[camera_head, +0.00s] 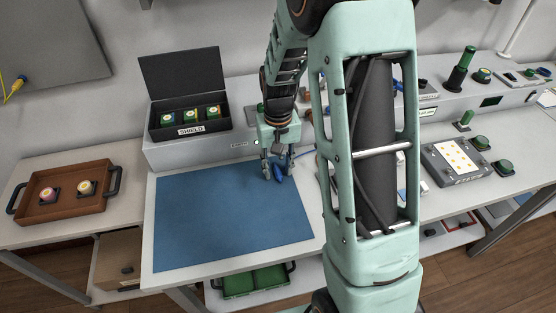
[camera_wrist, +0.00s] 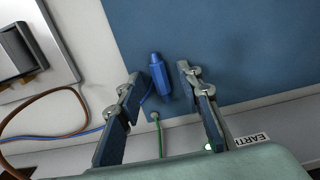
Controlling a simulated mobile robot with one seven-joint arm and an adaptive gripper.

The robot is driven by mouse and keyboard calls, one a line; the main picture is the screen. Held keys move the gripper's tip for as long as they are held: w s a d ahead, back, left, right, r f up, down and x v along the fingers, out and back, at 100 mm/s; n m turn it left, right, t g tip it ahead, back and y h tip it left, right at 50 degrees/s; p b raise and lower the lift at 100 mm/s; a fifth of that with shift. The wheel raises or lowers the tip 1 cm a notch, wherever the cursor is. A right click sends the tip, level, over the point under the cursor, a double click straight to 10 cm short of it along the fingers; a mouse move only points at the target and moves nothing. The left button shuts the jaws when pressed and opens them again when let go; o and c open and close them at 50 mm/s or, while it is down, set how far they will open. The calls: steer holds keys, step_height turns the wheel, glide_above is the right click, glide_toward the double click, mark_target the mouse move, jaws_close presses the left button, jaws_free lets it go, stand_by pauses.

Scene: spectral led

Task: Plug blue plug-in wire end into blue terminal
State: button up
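The blue plug-in wire end (camera_wrist: 160,75) is a small faceted blue plug with a narrower tip. In the wrist view it shows between and slightly beyond my fingertips, with a gap on each side. My gripper (camera_wrist: 160,76) is open, its two fingers apart around the plug's line. In the head view my gripper (camera_head: 277,167) points down over the back right part of the blue mat, with the blue plug (camera_head: 279,172) at its fingertips. A thin blue wire (camera_wrist: 82,134) runs off to the left in the wrist view. I cannot make out the blue terminal.
The blue mat (camera_head: 225,220) is otherwise clear. A grey ledge labelled EARTH (camera_head: 239,146) runs behind it, with a green wire (camera_wrist: 158,137) entering it. A black SHIELD box (camera_head: 191,130) stands on the ledge. A brown tray (camera_head: 66,209) is at left.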

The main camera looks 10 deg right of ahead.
mark_target(278, 171)
jaws_close()
steer(key=c, duration=0.9)
jaws_free()
steer(key=shift+r, duration=0.1)
jaws_close()
steer(key=shift+r+p, duration=1.2)
steer(key=shift+r, duration=0.4)
